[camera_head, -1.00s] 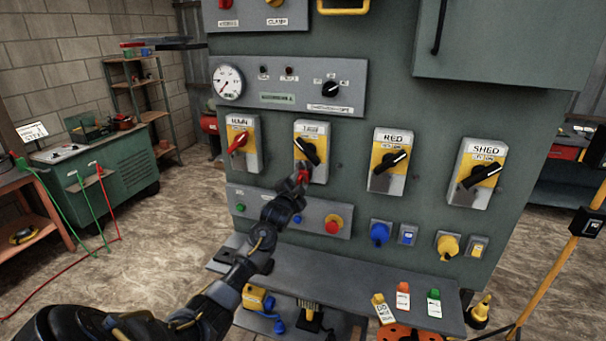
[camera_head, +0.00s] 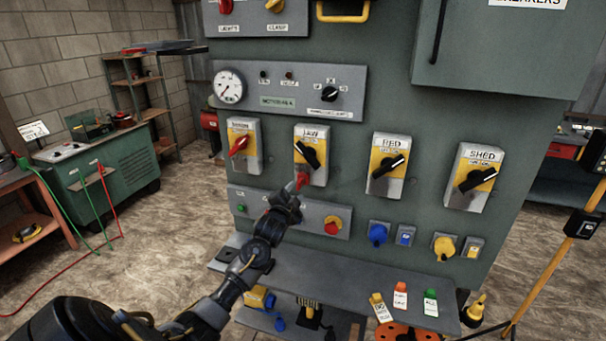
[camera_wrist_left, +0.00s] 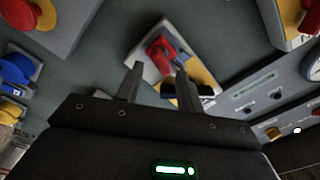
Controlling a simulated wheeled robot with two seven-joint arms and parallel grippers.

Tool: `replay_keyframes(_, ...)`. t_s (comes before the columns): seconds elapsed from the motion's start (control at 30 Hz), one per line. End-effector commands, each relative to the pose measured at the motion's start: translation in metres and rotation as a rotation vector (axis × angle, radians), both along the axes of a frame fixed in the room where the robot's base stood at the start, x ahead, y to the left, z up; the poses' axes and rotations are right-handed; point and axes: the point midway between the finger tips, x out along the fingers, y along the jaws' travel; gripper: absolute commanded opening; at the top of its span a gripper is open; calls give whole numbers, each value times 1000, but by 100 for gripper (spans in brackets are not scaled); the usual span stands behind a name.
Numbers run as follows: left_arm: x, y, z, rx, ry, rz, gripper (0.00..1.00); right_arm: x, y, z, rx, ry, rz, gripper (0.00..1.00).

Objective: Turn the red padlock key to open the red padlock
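The red padlock (camera_head: 302,181) hangs at the lower edge of the grey and yellow JAW isolator switch (camera_head: 310,135), whose black handle is tilted. In the left wrist view the red padlock (camera_wrist_left: 161,54) shows beyond the fingertips, roughly between them. My left gripper (camera_head: 292,194) is just below and in front of the padlock. In the left wrist view my left gripper (camera_wrist_left: 157,80) has its two fingers apart, with nothing clearly held. I cannot make out the key separately from the red padlock. My right gripper is not in view.
The MAIN switch (camera_head: 243,146) is to the left; RED (camera_head: 388,166) and SHED (camera_head: 474,178) switches are to the right. A button strip (camera_head: 310,211) lies below. A grey shelf (camera_head: 340,283) juts out under the arm, with several tags at its right.

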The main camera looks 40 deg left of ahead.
Motion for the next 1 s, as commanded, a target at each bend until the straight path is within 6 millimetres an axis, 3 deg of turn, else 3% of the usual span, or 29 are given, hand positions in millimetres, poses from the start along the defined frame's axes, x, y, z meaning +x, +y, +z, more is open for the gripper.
replay_keyframes(0.57,-29,-10,1,0,0,0,38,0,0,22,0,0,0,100)
replay_keyframes(1.0,-31,-11,0,0,-1,1,38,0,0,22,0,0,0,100)
